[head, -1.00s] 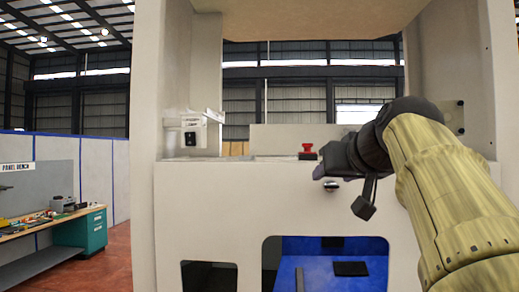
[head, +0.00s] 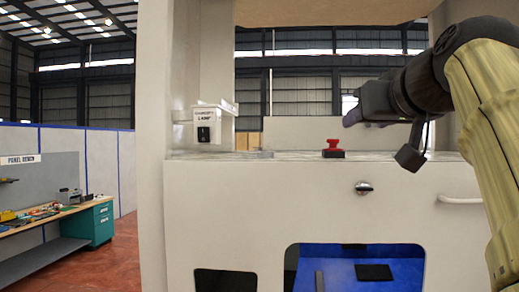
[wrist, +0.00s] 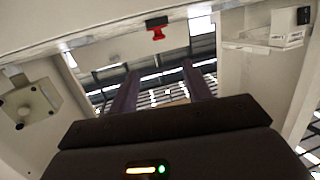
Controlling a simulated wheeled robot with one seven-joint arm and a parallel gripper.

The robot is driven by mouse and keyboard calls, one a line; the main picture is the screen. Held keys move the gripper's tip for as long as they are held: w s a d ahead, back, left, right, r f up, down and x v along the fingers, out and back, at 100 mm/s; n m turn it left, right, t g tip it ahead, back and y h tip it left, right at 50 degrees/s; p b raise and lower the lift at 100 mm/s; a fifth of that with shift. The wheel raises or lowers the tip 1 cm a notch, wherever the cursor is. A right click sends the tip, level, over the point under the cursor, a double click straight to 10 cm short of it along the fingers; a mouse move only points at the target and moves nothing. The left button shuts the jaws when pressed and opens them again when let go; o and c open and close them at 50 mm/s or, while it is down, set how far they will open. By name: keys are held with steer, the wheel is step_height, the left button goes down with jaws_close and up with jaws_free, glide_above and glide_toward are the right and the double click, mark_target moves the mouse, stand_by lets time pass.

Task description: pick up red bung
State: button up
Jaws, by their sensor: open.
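The red bung (head: 333,147) stands on the top ledge of the pale dispenser cabinet (head: 230,200), on a dark base. My gripper (head: 352,116) is above and a little to the right of the bung in the head view, apart from it. In the wrist view the bung (wrist: 157,31) hangs from the ledge at the top, as the picture is upside down. The two fingers of my gripper (wrist: 160,80) are open and empty, with the bung beyond the gap between their tips. In the head view the fingers are mostly hidden.
A small white labelled lamp box (head: 210,124) is on the left post. A round metal knob (head: 364,187) and a handle (head: 459,200) are on the cabinet front. A blue-lined opening (head: 340,273) is below. A workbench (head: 50,225) stands far left.

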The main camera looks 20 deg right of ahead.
mark_target(333, 140)
steer(key=p+x, duration=0.4)
steer(key=x, duration=0.8)
steer(key=shift+w+d+f, duration=0.1)
steer(key=shift+w, duration=0.2)
steer(key=shift+s, duration=0.1)
steer(key=shift+w+d+p, duration=0.1)
steer(key=shift+w+p, duration=0.2)
steer(key=shift+w, duration=0.05)
steer(key=p+x, duration=0.2)
steer(key=x, duration=0.2)
steer(key=shift+w+d+p, duration=0.1)
steer(key=shift+p, duration=0.2)
steer(key=shift+w+d+f, duration=0.1)
steer(key=shift+w+f, duration=0.05)
steer(key=shift+w, duration=0.05)
steer(key=shift+s, duration=0.15)
